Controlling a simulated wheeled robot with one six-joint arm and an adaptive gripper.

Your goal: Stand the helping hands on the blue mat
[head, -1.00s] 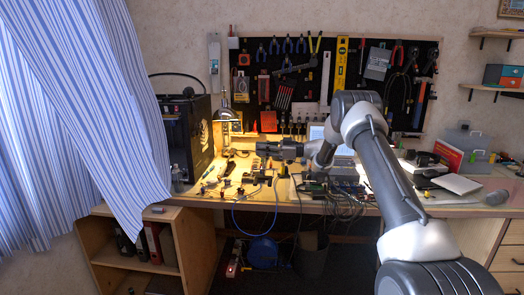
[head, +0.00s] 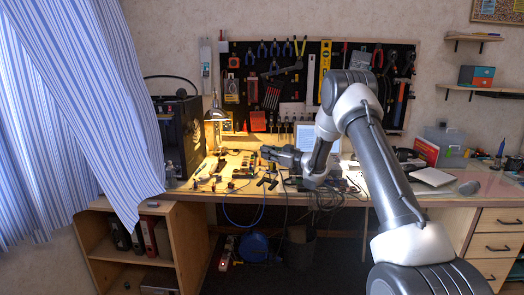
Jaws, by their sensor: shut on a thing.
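My gripper (head: 266,154) reaches in from the right over the workbench, its fingers pointing left. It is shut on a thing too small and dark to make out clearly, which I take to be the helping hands. A small dark shape with several short arms (head: 267,182) shows below the fingers near the bench's front edge. I cannot tell whether it is part of what I hold. I cannot make out the blue mat; my arm and the clutter hide part of the bench.
A lit desk lamp (head: 215,116) and a black boxy machine (head: 180,135) stand at the left. Small tools crowd the bench (head: 200,187). Dark electronics and cables (head: 335,187) lie under my forearm. A grey case (head: 446,138) and red booklet (head: 426,151) stand at the right.

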